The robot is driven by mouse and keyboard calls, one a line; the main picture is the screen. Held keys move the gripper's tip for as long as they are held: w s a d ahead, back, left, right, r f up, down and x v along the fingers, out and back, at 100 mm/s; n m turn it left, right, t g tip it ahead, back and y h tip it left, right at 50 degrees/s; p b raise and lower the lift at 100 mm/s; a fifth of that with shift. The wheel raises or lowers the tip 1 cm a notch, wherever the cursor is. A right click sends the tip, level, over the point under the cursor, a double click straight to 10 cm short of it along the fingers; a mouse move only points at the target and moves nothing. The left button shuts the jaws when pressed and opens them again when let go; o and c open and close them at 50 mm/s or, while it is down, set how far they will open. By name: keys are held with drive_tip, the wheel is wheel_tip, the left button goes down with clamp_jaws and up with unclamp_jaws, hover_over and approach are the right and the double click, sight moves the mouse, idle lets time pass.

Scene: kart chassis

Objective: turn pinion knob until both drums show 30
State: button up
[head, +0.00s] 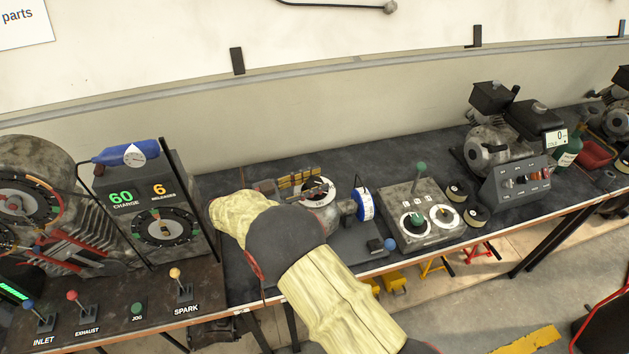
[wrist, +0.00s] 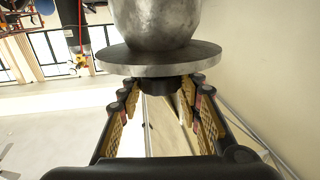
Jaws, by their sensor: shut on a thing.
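In the wrist view my gripper (wrist: 163,88) has its two padded fingers on either side of a short dark knob (wrist: 164,82), which I take to be the pinion knob. The knob sits against a grey metal disc (wrist: 160,58) with a rounded metal body behind it. In the head view my arm covers the gripper and knob.
A grey box with two dials and a green-topped lever (head: 419,213) stands right of the drums. A blue-knobbed part (head: 389,244) lies near the bench's front edge. At left stands a panel reading 60 and 6 (head: 150,205). Engines and a control box (head: 517,184) stand farther right.

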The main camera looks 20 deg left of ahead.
sight(314, 181)
drive_tip(key=shift+r+g, duration=0.1)
drive_tip(key=shift+g, duration=0.2)
drive_tip(key=o, duration=1.2)
drive_tip(key=shift+c, duration=0.2)
wheel_tip(314, 181, up, 10)
drive_tip(key=shift+f, duration=0.1)
